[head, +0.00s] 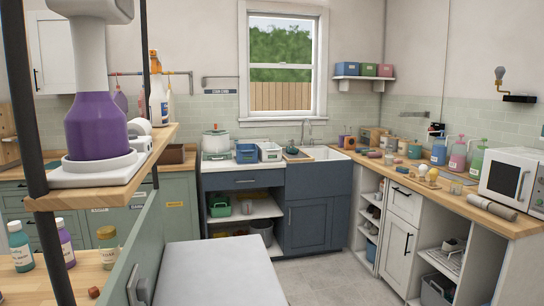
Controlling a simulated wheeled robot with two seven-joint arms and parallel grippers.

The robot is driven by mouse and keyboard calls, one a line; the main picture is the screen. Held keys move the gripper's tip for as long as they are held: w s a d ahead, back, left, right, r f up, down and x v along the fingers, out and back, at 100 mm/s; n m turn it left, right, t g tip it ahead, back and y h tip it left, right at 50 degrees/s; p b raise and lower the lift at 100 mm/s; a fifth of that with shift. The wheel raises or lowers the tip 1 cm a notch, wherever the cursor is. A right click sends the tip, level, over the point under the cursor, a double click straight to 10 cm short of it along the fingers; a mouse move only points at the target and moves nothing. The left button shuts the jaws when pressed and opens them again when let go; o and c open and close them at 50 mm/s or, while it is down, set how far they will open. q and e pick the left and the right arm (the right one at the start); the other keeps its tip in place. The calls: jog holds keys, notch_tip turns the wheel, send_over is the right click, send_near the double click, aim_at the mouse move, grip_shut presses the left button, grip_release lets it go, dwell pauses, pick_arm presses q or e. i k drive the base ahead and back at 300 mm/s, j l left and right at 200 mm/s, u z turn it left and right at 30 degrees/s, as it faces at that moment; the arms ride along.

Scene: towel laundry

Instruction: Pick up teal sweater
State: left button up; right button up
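I do not see a teal sweater anywhere in the head view. Neither of my grippers can be made out in this view. A green bin (220,205) stands on an open shelf under the counter left of the sink; its contents cannot be made out.
A large purple and white appliance (97,125) stands close on a wooden shelf (146,165) at the left. A pale flat top (218,272) fills the front middle. A white sink (326,158) is below the window. The right counter (480,212) holds several bottles and a microwave (512,180). The floor (325,265) is clear.

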aim_at(292, 151)
jog(key=i+l, duration=0.1)
jog(key=l, duration=0.4)
jog(key=i+l, duration=0.1)
jog(key=l, duration=0.35)
jog(key=i+l, duration=0.1)
jog(key=l, duration=0.4)
jog(key=i+l+z, duration=0.1)
jog(key=i+l, duration=0.5)
jog(key=i+l+z, duration=0.15)
jog(key=i+l, duration=0.4)
jog(key=i, duration=0.25)
jog(key=i+j, duration=0.15)
jog(key=i, duration=0.3)
jog(key=i+j+z, duration=0.1)
jog(key=i, duration=0.35)
jog(key=i+j, duration=0.3)
jog(key=i, duration=0.15)
jog(key=i+j+z, duration=0.2)
jog(key=i+j, duration=1)
jog(key=j, duration=1.1)
jog(key=i+j+z, duration=0.1)
jog(key=j, duration=0.5)
jog(key=i, duration=0.15)
